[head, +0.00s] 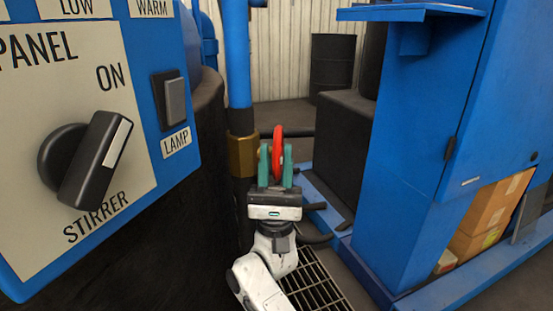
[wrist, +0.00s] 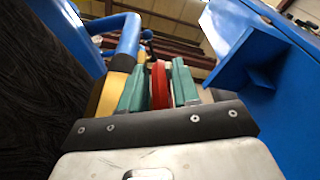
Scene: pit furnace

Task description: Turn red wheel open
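The red wheel (head: 278,143) is seen almost edge-on beside the brass fitting of the blue pipe, in the middle of the head view. My gripper (head: 276,168) reaches it from the near side, with one green finger on each side of the rim. The gripper looks shut on the rim. The wheel's hub and most of its lower part are hidden by the fingers and gripper body.
A blue pipe (head: 237,60) with a brass fitting (head: 242,155) stands just left of the wheel. A blue control panel (head: 165,190) is close on the left. A blue cabinet (head: 415,180) holding cardboard boxes (head: 490,215) stands right. A floor grating (head: 318,290) lies below.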

